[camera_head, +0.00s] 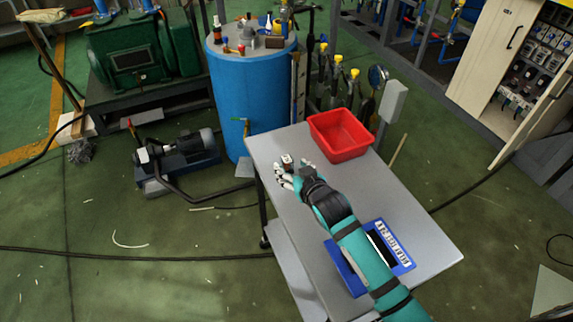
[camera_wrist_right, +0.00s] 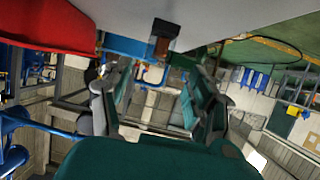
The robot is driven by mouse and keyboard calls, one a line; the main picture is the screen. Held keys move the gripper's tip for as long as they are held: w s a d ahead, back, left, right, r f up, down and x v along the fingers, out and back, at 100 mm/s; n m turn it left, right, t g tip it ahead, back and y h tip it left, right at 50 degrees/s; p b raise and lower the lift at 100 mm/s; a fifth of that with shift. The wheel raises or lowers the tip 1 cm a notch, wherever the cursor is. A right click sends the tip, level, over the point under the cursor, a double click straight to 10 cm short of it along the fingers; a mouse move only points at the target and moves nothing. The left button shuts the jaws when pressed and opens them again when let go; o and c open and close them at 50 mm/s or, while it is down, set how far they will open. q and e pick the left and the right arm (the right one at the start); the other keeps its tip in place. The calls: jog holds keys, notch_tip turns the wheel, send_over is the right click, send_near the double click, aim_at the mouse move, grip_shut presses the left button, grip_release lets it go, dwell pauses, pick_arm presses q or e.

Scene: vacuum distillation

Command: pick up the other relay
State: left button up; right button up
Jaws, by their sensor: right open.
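A small relay (camera_head: 287,160), dark brown with a pale top, stands near the far left edge of the grey table (camera_head: 275,143). It also shows in the right wrist view (camera_wrist_right: 163,40) as a dark block with a brown face, against the table surface, which appears at the top of that view. My right gripper (camera_head: 294,174) is open at the relay, its fingers pointing towards it. In the right wrist view the two fingers (camera_wrist_right: 157,85) are spread apart, with the relay ahead of the gap. Contact cannot be told. My left gripper is not in view.
A red bin (camera_head: 340,148) stands at the table's far right corner. A blue-framed tray (camera_head: 402,262) with a white label lies under my right forearm. A blue drum (camera_head: 240,95) with small items on top stands behind the table, beside a pump (camera_head: 178,152).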

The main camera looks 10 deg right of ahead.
aim_at(289, 163)
jog(key=shift+w+f, duration=0.1)
jog(key=shift+w, duration=0.3)
jog(key=shift+w+f, duration=0.15)
jog(key=shift+w, duration=0.25)
jog(key=x, duration=0.3)
jog(key=shift+w+f, duration=0.1)
jog(key=shift+w, duration=0.1)
jog(key=shift+w+f, duration=0.15)
jog(key=shift+w, duration=0.25)
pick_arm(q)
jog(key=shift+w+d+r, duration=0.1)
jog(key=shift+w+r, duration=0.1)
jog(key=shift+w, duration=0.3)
pick_arm(e)
grip_shut()
